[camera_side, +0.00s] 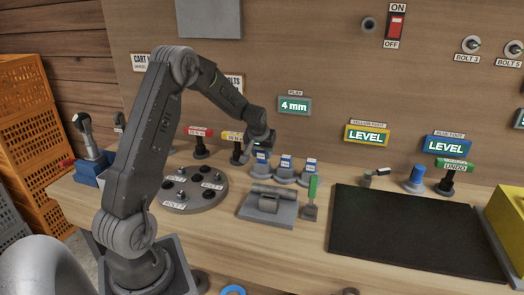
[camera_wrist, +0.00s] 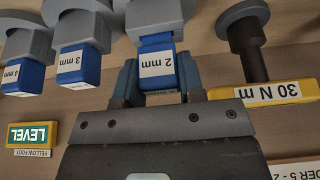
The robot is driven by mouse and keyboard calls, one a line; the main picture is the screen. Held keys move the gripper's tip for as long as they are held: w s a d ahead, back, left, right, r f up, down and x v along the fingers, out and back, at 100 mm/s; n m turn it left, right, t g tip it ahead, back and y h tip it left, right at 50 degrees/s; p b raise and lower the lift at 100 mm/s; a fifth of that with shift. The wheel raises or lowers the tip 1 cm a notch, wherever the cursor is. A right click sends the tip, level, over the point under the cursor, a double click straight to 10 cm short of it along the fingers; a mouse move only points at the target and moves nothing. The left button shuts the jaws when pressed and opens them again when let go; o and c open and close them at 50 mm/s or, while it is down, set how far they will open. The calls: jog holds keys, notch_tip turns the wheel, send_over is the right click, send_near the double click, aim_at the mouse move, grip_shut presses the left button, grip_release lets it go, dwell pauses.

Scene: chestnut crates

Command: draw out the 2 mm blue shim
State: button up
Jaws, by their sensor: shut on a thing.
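The 2 mm blue shim (camera_wrist: 157,66) has a white "2 mm" label and sits at its grey round holder (camera_wrist: 155,14). My gripper (camera_wrist: 158,78) has one finger on each side of it and is shut on it. In the side view the shim (camera_side: 262,158) is the leftmost of three, just below my gripper (camera_side: 264,148). The 3 mm shim (camera_wrist: 81,62) and 4 mm shim (camera_wrist: 24,73) stand beside it in their own holders. Whether the 2 mm shim has lifted at all, I cannot tell.
A yellow "30 N m" handle (camera_wrist: 262,92) on a dark post stands close beside my gripper. A grey block fixture (camera_side: 267,206) and a green-handled tool (camera_side: 312,190) are in front of the shims. A black mat (camera_side: 415,230) lies clear at the right.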

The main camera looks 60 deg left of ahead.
jog(key=shift+f, duration=0.7)
jog(key=o, duration=1)
jog(key=shift+o, duration=0.2)
jog(key=v, duration=1.3)
jog(key=shift+r, duration=0.35)
jog(key=shift+s+d, duration=0.1)
jog(key=shift+d, duration=0.05)
